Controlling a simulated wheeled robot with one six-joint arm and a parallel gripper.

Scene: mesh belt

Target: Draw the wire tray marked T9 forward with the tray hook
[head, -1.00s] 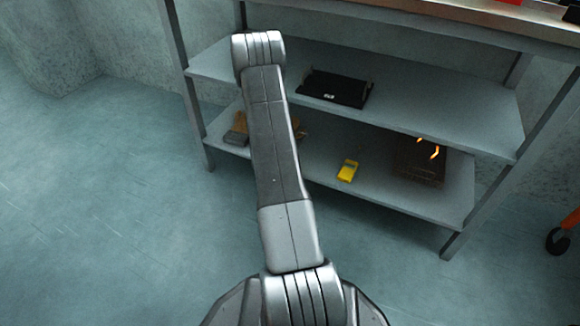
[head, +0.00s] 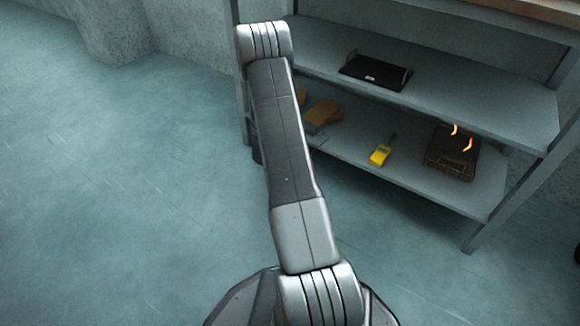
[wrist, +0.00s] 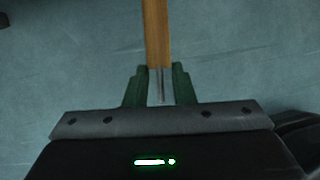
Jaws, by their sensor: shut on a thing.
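In the wrist view my gripper (wrist: 161,75) is shut on a flat wooden handle (wrist: 156,30), seemingly that of the tray hook. The handle runs out of the top of the picture, so its far end is hidden. In the head view my arm hides the gripper and the hook. A dark wire-like tray (head: 438,163) with orange pieces at it stands on the lower shelf, at the right. A black tray (head: 372,76) with upright end handles and a small pale label lies on the upper shelf. I cannot read T9 on either tray.
The metal rack (head: 467,88) stands at the right, with a worktop (head: 530,12) above. A yellow device (head: 380,155) and a brown mitt-like thing (head: 322,112) lie on the lower shelf (head: 400,180). Open floor (head: 130,200) lies to the left.

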